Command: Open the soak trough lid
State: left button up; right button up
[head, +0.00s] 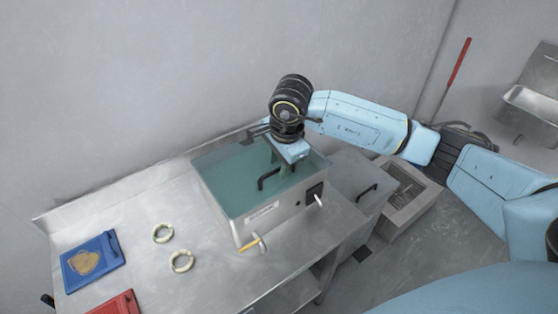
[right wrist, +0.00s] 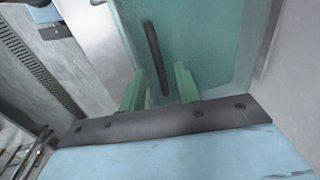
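The soak trough (head: 268,216) is a metal box on the steel table, with a flat, see-through teal lid (head: 232,178) lying over its top. A black bar handle (head: 267,179) stands on the lid. It also shows in the right wrist view (right wrist: 152,50). My right gripper (head: 285,168) points down over the lid beside the handle. In the right wrist view its two greenish fingers (right wrist: 160,88) are apart, with the near end of the handle showing between them. I cannot tell whether they touch it. My left gripper is not in view.
A yellow-handled tap (head: 250,244) sticks out of the trough's front. The wall is close behind.

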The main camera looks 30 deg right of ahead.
jog(key=shift+f, duration=0.25)
grip_shut()
jog(key=shift+w+r, duration=0.1)
